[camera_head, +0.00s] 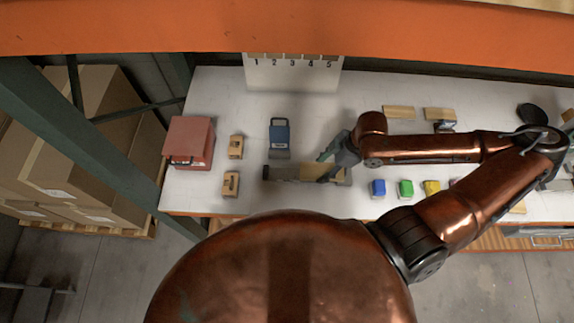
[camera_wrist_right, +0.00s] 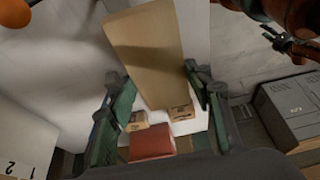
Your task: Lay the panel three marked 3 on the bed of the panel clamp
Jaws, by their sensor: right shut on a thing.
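My right gripper (camera_head: 335,158) is over the grey panel clamp (camera_head: 279,170), toward its right part. In the right wrist view my right gripper (camera_wrist_right: 162,106) is shut on a tan rectangular panel (camera_wrist_right: 150,52), which sticks out between the fingers. In the head view the tan panel (camera_head: 309,172) shows over the clamp bed, left of the fingers. I cannot tell whether it touches the bed, and no number on it is readable. What looks like my left gripper (camera_wrist_right: 292,46), dark on a copper arm, shows at the upper right of the wrist view; its opening is unclear.
A blue labelled device (camera_head: 279,138) stands behind the clamp. Two small wooden blocks (camera_head: 236,146) and a red box (camera_head: 190,143) are left. Coloured blocks (camera_head: 406,188) line the front right. Tan boards (camera_head: 399,112) lie behind my arm. A numbered rack (camera_head: 292,78) stands at the back.

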